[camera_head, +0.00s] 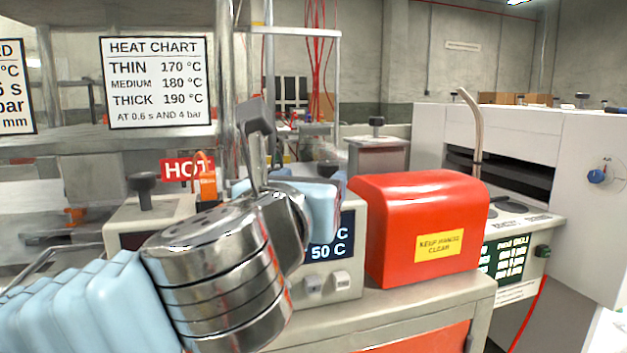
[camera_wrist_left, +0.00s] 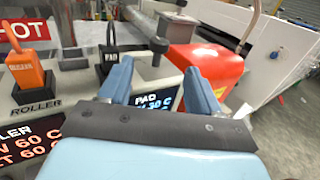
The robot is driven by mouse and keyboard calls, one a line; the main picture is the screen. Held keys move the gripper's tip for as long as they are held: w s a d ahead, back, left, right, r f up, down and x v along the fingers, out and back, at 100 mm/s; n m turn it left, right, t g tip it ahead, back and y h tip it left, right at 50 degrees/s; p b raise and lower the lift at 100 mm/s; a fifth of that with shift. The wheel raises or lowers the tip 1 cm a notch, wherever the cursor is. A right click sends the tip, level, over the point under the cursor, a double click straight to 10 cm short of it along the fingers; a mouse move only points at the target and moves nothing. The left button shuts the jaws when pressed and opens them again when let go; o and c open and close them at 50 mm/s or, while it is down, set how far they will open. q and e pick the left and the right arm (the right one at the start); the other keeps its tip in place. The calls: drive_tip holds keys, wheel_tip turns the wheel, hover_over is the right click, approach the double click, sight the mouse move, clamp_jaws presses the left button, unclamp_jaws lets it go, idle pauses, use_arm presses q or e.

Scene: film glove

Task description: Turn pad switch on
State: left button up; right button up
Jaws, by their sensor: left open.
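My right gripper is in neither view.
An orange roller switch (camera_wrist_left: 30,70) stands left of the pad switch, below a red HOT sign (camera_head: 186,168). A red cover (camera_head: 410,215) with a yellow label stands right of my gripper. A black knob (camera_wrist_left: 158,46) on a post rises near the pad switch.

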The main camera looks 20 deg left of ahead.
use_arm(q)
drive_tip(key=n+g+y+b, duration=0.2)
drive_tip(key=n+y, duration=0.2)
drive_tip(key=y, duration=0.2)
approach(330, 162)
drive_tip(key=shift+y, duration=0.3)
drive_tip(key=x, duration=0.5)
drive_tip(key=p+x, duration=0.1)
drive_tip(key=x, duration=0.5)
drive_tip(key=shift+w+a+f+p, duration=0.15)
drive_tip(key=shift+w+f+p, duration=0.1)
drive_tip(key=shift+p, duration=0.05)
drive_tip(key=shift+c, duration=0.4)
drive_tip(key=c, duration=0.9)
drive_tip(key=m+t+h, duration=0.1)
drive_tip(key=h, duration=0.1)
drive_tip(key=shift+r+h, duration=0.1)
drive_tip(key=shift+h, duration=0.2)
drive_tip(key=shift+w+d+m+t+h+p, duration=0.1)
drive_tip(key=shift+d+m+t+h+p, duration=0.15)
drive_tip(key=shift+m+h, duration=0.7)
drive_tip(key=shift+d+m+t+h+p, duration=0.1)
drive_tip(key=shift+m+t+h+p, duration=0.2)
drive_tip(key=shift+m+h, duration=0.6)
drive_tip(key=shift+n+h, duration=0.25)
